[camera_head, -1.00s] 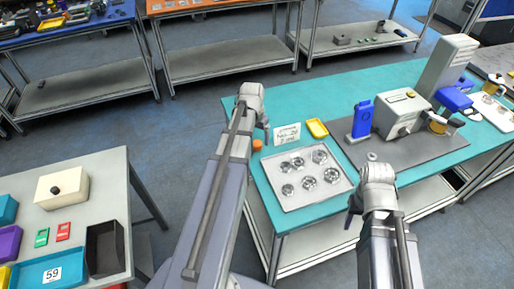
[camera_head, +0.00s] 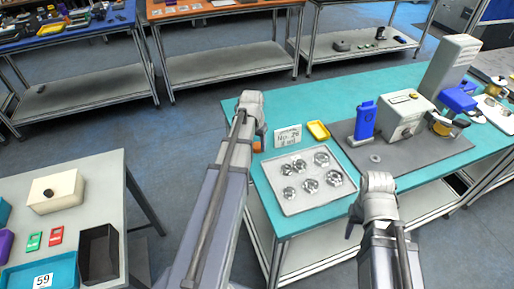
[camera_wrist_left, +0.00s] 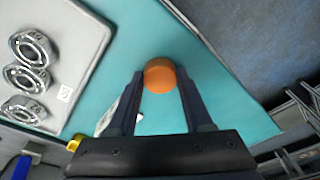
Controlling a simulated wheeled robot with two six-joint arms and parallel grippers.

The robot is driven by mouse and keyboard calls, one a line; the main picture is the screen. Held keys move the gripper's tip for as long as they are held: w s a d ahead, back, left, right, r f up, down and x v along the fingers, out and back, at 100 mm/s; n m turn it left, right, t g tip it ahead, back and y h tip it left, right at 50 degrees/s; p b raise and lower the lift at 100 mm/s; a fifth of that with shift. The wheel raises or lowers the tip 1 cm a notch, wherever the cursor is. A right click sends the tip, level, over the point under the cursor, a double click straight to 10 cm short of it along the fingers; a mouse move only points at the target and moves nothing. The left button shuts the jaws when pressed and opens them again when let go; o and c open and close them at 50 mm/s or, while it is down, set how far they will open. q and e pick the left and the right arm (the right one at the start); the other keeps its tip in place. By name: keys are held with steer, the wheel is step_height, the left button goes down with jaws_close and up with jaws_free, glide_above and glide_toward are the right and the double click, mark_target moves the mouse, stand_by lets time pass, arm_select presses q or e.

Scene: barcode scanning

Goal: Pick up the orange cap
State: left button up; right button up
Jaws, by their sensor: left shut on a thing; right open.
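The orange cap (camera_wrist_left: 159,75) is between the fingertips of my left gripper (camera_wrist_left: 160,80) in the left wrist view, and the fingers are shut on it. The teal table top shows around it. In the head view a small part of the cap (camera_head: 257,146) shows near the left edge of the teal table (camera_head: 292,226), just below my left gripper (camera_head: 262,131). Whether the cap still touches the table is hard to tell. My right gripper (camera_head: 353,222) is open and empty at the table's front edge.
A grey tray (camera_head: 286,208) with several metal bearings lies beside the cap. A grey mat (camera_head: 395,155) carries a blue device (camera_head: 365,120) and a machine (camera_head: 405,117).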

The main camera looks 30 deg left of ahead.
mark_target(257, 146)
arm_select(q)
jaws_close()
steer(key=shift+r, duration=0.1)
step_height(257, 146, up, 6)
steer(key=p, duration=0.6)
steer(key=shift+r, duration=0.1)
steer(key=shift+r+p, duration=0.2)
steer(key=shift+p, duration=0.2)
steer(key=shift+s+d, duration=0.1)
